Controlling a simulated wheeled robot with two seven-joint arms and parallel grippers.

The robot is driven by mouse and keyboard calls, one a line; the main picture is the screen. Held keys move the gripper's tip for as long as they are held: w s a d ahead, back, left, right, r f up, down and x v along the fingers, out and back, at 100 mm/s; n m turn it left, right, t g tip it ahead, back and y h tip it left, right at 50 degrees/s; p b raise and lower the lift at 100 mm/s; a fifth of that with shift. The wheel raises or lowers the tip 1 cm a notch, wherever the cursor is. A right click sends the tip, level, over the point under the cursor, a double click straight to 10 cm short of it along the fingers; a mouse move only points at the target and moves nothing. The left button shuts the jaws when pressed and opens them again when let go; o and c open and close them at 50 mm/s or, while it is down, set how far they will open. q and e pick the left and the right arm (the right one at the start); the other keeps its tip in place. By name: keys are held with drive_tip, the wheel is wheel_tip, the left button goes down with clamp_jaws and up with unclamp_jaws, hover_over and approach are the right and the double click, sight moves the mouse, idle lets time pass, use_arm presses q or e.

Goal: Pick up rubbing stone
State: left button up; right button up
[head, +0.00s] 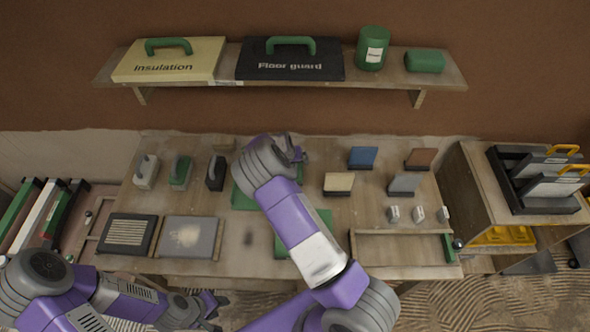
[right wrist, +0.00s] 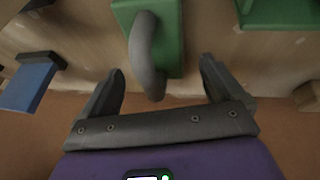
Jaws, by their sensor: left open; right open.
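In the right wrist view a green block with a thick grey curved handle (right wrist: 148,55) lies on the bench just beyond my right gripper (right wrist: 162,88). The gripper's two fingers are open, one on either side of the handle's near end, with nothing gripped. I cannot tell for sure whether this is the rubbing stone. In the head view my right gripper (head: 297,152) is over the back middle of the bench and hides much of what lies below. My left gripper (head: 211,304) is open and empty, low in front of the bench.
Handled tools, grey (head: 147,172), green (head: 180,172) and black (head: 215,173), stand at the bench's left. A blue block (head: 362,157) and other blocks stand right. A shelf (head: 440,83) with cases overhangs the back. A rack (head: 540,205) stands right.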

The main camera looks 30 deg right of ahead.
drive_tip(key=shift+x, duration=1.05)
drive_tip(key=shift+c, duration=0.2)
drive_tip(key=shift+w+r, duration=0.1)
drive_tip(key=c, duration=1.5)
wheel_tip(320, 180, up, 10)
